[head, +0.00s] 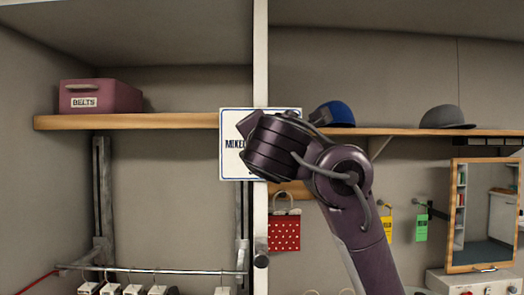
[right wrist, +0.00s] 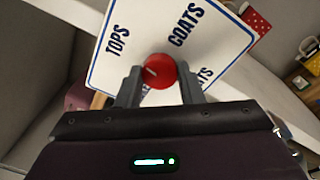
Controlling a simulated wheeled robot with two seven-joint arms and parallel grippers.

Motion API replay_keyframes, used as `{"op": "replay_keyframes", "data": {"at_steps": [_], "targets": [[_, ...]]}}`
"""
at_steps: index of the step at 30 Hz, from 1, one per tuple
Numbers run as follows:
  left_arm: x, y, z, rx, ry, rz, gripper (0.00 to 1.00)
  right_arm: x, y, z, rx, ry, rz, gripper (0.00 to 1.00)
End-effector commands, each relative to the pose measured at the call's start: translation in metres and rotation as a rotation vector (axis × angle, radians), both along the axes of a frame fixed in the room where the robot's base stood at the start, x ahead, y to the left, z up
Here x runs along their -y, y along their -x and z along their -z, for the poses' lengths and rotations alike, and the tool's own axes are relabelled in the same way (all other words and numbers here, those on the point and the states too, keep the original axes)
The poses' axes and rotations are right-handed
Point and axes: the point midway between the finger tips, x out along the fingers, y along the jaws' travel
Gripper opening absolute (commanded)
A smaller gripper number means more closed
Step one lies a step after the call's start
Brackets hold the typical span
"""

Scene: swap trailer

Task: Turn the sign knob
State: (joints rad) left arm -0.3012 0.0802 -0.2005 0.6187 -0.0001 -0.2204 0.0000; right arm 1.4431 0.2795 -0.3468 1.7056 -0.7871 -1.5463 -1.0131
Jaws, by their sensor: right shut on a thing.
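The sign is a white board with a blue border (head: 231,165), mounted at the post between two bays in the head view. It also shows tilted in the right wrist view (right wrist: 128,18), with the words TOPS and COATS. A round red knob with a pale mark (right wrist: 159,70) sits on its face. My right gripper (right wrist: 160,82) is shut on the red knob, one finger on each side. In the head view my right arm covers much of the sign and hides the knob and fingers. My left gripper is not in view.
A wooden shelf (head: 180,121) holds a maroon BELTS box (head: 100,97). The right shelf holds a blue cap (head: 335,113) and a grey cap (head: 447,117). A red dotted bag (head: 284,234) hangs below the sign. A mirror (head: 484,215) stands at right.

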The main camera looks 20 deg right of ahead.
Motion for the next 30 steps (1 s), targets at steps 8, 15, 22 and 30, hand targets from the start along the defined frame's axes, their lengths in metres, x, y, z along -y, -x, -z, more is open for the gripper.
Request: {"op": "replay_keyframes", "data": {"at_steps": [8,15,22,30], "targets": [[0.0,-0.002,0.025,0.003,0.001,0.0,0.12,0.0,0.0,0.004,0.073,-0.245,0.0,0.11],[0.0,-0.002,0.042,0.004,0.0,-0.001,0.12,0.0,0.0,0.004,0.135,-0.463,-0.001,0.11],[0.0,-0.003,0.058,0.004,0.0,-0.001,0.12,-0.001,0.0,0.004,0.197,-0.675,0.0,0.11],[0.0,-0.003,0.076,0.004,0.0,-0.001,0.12,-0.001,0.0,0.003,0.266,-0.92,-0.001,0.11]]}}
